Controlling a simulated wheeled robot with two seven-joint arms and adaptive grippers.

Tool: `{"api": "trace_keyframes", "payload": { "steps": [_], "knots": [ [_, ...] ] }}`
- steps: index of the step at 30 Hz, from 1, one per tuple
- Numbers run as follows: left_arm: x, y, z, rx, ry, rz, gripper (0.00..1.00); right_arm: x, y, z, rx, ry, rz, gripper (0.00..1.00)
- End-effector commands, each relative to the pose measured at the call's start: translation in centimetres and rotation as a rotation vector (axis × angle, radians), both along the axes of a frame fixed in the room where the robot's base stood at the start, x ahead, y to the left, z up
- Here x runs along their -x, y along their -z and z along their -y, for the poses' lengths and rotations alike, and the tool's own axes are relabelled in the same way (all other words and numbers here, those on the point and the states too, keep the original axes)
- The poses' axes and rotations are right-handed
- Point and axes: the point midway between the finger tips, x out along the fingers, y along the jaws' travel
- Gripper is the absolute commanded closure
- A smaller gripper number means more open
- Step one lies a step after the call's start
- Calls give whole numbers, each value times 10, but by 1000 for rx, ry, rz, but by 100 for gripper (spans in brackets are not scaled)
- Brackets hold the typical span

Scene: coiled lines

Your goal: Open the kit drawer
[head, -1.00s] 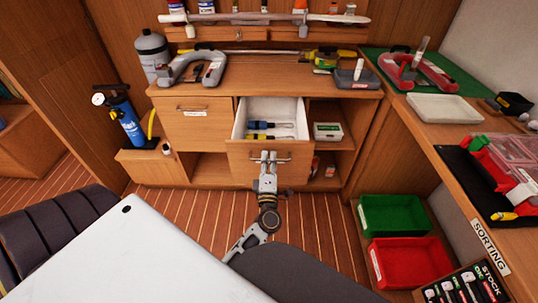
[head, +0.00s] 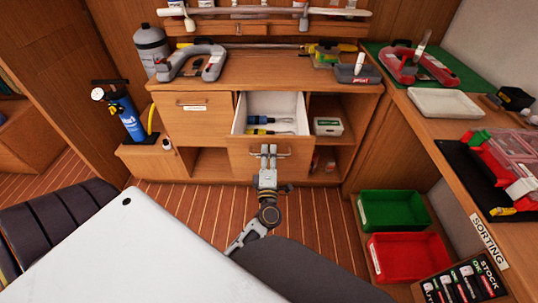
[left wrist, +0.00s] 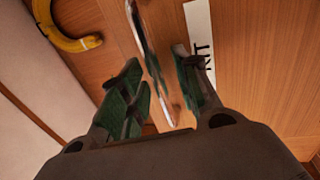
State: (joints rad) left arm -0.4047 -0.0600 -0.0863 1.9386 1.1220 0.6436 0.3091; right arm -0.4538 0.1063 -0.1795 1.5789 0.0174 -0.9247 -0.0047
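The kit drawer (head: 255,160) is pulled out of the wooden cabinet, and its white inside shows. Blue and yellow-handled tools (head: 268,126) lie in it. Its bar handle (head: 284,154) is on the drawer front. My left gripper (head: 268,150) is at this handle. In the left wrist view the handle (left wrist: 150,45) passes between the fingers of my left gripper (left wrist: 160,92). The fingers stand apart with gaps beside the bar, so they look open around it. A white label (left wrist: 200,45) with "KIT" partly shows beside them. My right gripper is not in view.
A closed drawer (head: 193,117) is at left in the cabinet. A white box (head: 327,126) stands on the shelf to the right. Green (head: 393,231) and red (head: 405,279) bins are at lower right. A white table (head: 130,260) and dark seats fill the lower left.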

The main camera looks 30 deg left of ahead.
Motion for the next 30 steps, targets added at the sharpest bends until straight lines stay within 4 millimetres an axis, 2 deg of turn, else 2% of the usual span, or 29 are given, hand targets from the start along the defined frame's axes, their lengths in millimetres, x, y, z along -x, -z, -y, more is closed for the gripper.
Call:
{"api": "trace_keyframes", "payload": {
  "steps": [8,24,30],
  "knots": [
    [12,4,8,0,1,-1,68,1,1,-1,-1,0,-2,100],
    [56,17,37,7,2,-11,68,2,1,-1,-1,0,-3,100],
    [65,20,43,5,3,-12,68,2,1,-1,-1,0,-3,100]
  ]
}}
